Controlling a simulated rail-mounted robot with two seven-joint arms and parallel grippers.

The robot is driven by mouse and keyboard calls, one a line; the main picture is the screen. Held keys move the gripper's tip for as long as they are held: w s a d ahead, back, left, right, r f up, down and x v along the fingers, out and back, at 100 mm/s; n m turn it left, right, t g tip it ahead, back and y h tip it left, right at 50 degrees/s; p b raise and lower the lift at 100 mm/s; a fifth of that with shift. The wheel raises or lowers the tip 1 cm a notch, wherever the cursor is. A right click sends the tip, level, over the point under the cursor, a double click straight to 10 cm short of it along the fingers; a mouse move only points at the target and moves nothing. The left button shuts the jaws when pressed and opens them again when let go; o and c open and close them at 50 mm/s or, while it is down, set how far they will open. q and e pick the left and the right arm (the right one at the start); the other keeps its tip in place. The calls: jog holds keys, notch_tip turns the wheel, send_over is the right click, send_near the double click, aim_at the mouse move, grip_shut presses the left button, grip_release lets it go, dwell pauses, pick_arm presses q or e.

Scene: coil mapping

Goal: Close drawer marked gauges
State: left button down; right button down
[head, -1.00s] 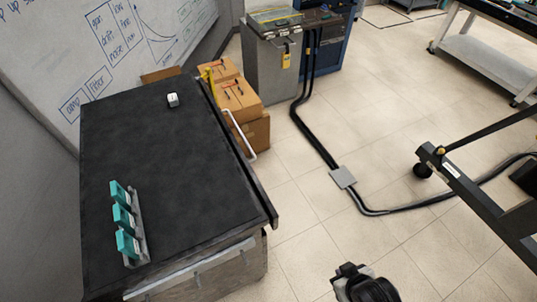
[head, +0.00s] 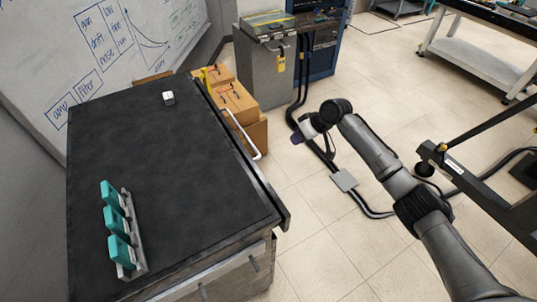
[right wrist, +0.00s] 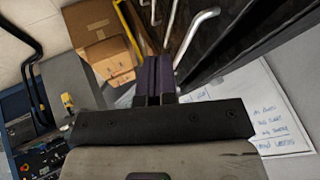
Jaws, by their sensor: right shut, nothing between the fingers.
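A dark-topped cabinet (head: 150,170) stands at the left in the head view. A white bar handle (head: 240,133) shows along its right side, beside a dark front edge (head: 262,185). No drawer label is legible, so I cannot tell which drawer is the gauges one or how far it stands out. My right gripper (head: 297,138) is shut and empty, over the floor to the right of the handle and apart from it. In the right wrist view its fingers (right wrist: 154,78) point toward pale bar handles (right wrist: 195,38) on dark fronts. My left gripper is out of view.
Teal blocks in a grey rack (head: 130,235) and a small white cube (head: 168,97) are on the cabinet top. Cardboard boxes (head: 238,103) and a grey bin (head: 265,70) stand beyond. Cables (head: 320,152) cross the floor. A dark frame (head: 475,185) stands at the right.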

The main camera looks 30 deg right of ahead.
jog(key=w+a+f+b, duration=0.1)
jog(key=w+a+f, duration=0.3)
jog(key=a+f, duration=0.3)
jog(key=shift+a+m+y, duration=0.3)
jog(key=shift+a+y, duration=0.1)
jog(key=shift+a, duration=0.3)
jog(key=shift+w, duration=0.1)
jog(key=shift+a+r, duration=0.1)
